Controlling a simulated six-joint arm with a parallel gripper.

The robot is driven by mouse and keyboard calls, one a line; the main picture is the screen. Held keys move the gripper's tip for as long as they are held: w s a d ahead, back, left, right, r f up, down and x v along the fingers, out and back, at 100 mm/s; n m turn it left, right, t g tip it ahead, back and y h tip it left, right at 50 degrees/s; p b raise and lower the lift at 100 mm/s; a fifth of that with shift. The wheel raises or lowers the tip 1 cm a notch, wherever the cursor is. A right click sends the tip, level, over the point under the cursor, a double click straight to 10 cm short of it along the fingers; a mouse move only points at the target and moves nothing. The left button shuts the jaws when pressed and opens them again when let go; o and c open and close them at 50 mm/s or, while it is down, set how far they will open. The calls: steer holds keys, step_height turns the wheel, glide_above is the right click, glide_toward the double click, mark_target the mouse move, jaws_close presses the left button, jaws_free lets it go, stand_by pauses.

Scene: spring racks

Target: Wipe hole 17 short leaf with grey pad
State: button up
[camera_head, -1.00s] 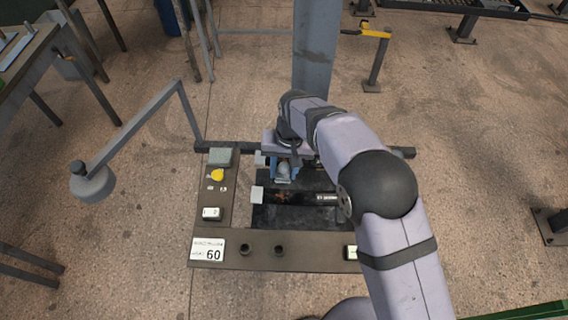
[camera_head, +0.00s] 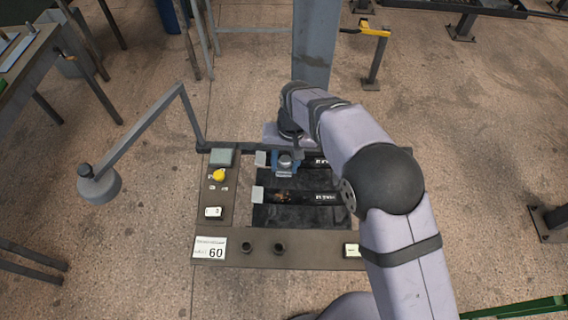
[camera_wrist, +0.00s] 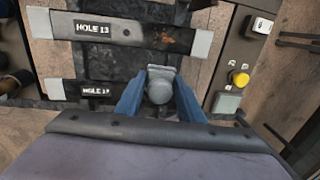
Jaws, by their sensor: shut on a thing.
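My gripper (camera_wrist: 160,98) has blue fingers shut on a grey pad (camera_wrist: 160,88) with a rounded knob; the pad also shows in the head view (camera_head: 285,163). The pad is over or beside the dark short leaf (camera_wrist: 95,91), whose label looks like HOLE 17, though its last digit is hard to read. Fingers and pad hide part of that leaf, and I cannot tell whether the pad touches it. The leaf labelled HOLE 13 (camera_wrist: 125,32) lies nearer the operator side, with an orange-brown stain, and also shows in the head view (camera_head: 310,197).
A brown frame (camera_head: 300,250) surrounds the rack. A bent lamp arm (camera_head: 140,130) stands left, a grey post (camera_head: 314,45) behind.

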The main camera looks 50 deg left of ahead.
steer(key=shift+w+r+p, duration=0.1)
steer(key=shift+r+p, duration=0.3)
steer(key=shift+r, duration=0.55)
steer(key=shift+w+d+r+p, duration=0.1)
steer(key=shift+d+r+p, duration=0.05)
steer(key=shift+r+p, duration=1.15)
steer(key=shift+r+b, duration=0.15)
steer(key=shift+b, duration=0.15)
